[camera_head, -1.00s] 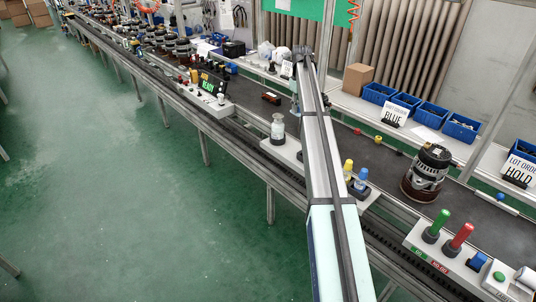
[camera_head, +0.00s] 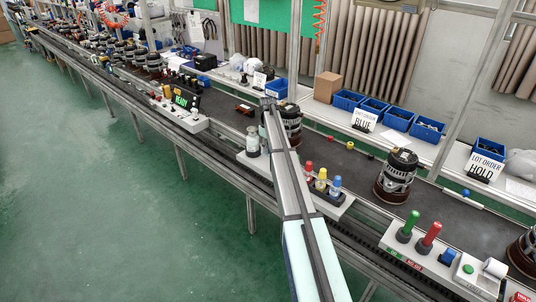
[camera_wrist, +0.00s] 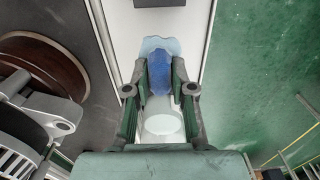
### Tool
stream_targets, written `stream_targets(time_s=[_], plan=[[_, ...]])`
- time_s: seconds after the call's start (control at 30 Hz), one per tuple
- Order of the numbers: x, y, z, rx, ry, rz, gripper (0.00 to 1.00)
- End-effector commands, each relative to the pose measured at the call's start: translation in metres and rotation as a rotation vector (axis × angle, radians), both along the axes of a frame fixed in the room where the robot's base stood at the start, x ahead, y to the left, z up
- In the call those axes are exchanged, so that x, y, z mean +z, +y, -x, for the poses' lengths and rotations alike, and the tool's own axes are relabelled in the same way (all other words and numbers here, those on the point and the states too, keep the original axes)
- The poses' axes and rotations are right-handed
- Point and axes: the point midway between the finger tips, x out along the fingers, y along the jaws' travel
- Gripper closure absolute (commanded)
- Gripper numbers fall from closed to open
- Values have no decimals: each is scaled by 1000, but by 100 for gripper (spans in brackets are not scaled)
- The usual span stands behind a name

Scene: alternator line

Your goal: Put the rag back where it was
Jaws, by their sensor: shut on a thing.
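In the wrist view my gripper (camera_wrist: 161,72) is shut with a ribbed, darker blue piece (camera_wrist: 160,80) between its fingers. A paler blue flat patch (camera_wrist: 160,45) shows just beyond the fingertips, over a white surface. These look like parts of the blue rag, but I cannot tell whether the patch touches that surface. A pale, round, jar-like thing (camera_wrist: 163,124) shows between the fingers nearer the palm. In the head view my arm hides the gripper and whatever it holds.
A clear jar (camera_head: 252,141) stands on a white ledge left of my arm. Red, yellow and blue bottles (camera_head: 321,181) stand right of it. An alternator (camera_head: 396,176) sits on the dark conveyor (camera_head: 350,165); another (camera_head: 290,122) is behind my arm. Blue bins line the back shelf.

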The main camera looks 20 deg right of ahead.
Motion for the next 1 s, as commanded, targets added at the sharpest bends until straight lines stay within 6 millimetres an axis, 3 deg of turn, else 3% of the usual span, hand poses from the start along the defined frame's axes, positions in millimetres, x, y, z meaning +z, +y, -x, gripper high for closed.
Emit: stream_targets(time_s=[0.17,0.5,0.9,0.93,0.97,1.0], plan=[[-8,0,0,0,-1,1,100],[-46,0,0,0,0,0,100],[-52,0,0,0,-1,1,100],[-51,0,0,0,-1,1,66],[-51,0,0,0,-1,1,55],[-51,0,0,0,-1,1,51]])
